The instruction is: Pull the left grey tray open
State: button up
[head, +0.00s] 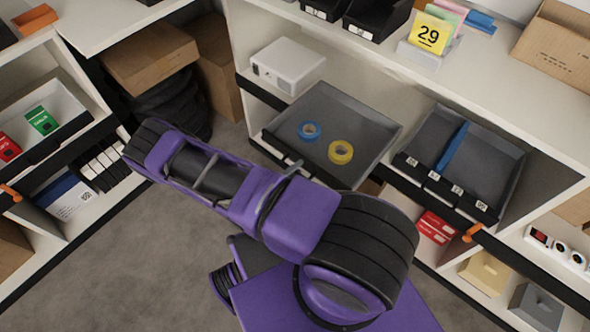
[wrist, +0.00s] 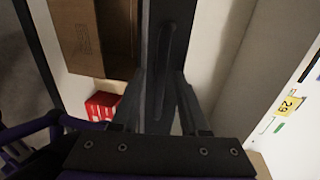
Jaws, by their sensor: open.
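The left grey tray (head: 318,110) is in the middle of the head view. It holds a blue tape roll (head: 309,131) and a yellow tape roll (head: 340,152). It sticks out past the shelf edge, and my purple arm covers part of its front. The right grey tray (head: 478,150) holds a long blue item and sits about flush with the shelf. My gripper (wrist: 169,108) shows in the wrist view, open, its fingers on either side of a dark bar that looks like a tray front. Whether they touch it I cannot tell. My arm hides the gripper in the head view.
A white box (head: 288,66) stands left of the left tray. Red boxes (head: 437,226) are below the right tray; red boxes also show in the wrist view (wrist: 102,105). A brown carton (wrist: 92,38) is in the wrist view. The grey floor (head: 130,255) at left is clear.

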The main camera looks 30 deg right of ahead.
jog(key=v, duration=1.7)
jog(key=shift+s+a, duration=0.1)
jog(key=shift+a, duration=0.05)
